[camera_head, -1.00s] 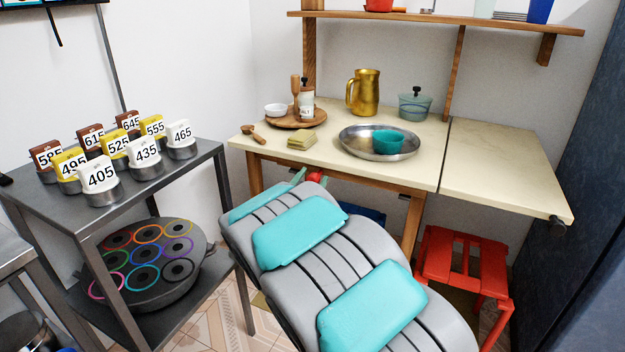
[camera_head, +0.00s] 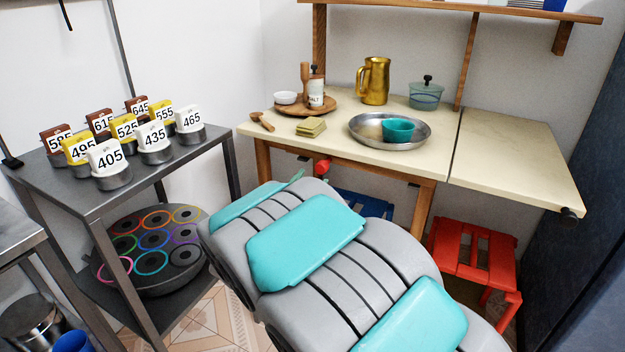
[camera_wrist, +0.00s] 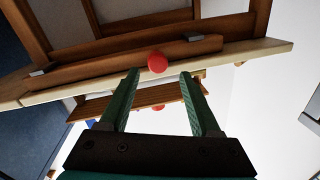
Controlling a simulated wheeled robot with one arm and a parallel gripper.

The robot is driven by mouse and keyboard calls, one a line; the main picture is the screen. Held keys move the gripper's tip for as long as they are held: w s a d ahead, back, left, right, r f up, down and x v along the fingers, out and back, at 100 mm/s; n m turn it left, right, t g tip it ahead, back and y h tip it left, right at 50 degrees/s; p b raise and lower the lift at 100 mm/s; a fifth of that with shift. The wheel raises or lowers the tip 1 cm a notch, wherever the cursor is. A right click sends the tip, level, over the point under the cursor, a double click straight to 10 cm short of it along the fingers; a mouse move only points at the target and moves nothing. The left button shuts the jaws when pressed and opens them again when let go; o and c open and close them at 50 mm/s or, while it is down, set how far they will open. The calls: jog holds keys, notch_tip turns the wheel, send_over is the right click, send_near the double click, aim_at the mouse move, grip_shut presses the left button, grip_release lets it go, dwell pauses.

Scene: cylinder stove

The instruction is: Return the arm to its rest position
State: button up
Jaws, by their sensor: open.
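My arm, grey with teal pads, fills the lower middle of the head view and reaches toward the front of the cream-topped table (camera_head: 350,145). My gripper (camera_wrist: 160,78) shows in the wrist view with two green fingers spread apart and nothing between them. In the head view only a small green part of it shows past the arm; the rest is hidden. A red round knob (camera_wrist: 157,62) appears just beyond the fingertips, in front of the table's wooden underside. It also shows in the head view (camera_head: 323,167) below the table's front edge.
A metal rack (camera_head: 75,195) with numbered canisters stands left of my arm. A red stool (camera_head: 475,255) stands at the right. The table holds a gold pitcher (camera_head: 374,82), a metal pan (camera_head: 360,125) with a teal bowl (camera_head: 397,130), and a lidded pot (camera_head: 426,95).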

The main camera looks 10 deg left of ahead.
jog(key=shift+w+d+f+n+g+y, duration=0.15)
jog(key=shift+w+d+n+g+y, duration=0.15)
jog(key=shift+g+y, duration=0.3)
jog(key=s+d+f+n+g+y, duration=0.1)
jog(key=s+d+g, duration=0.5)
jog(key=s, duration=0.9)
jog(key=s+d+f+n+g+y, duration=0.1)
jog(key=s+d+g, duration=0.5)
jog(key=s, duration=1)
jog(key=s+d+f+n+g, duration=0.3)
jog(key=s+d+f+g, duration=0.2)
jog(key=s+d, duration=0.6)
jog(key=s+g, duration=0.1)
jog(key=s, duration=0.3)
jog(key=shift+s+d+y, duration=0.15)
jog(key=shift+s+y, duration=0.05)
jog(key=shift+y, duration=0.2)
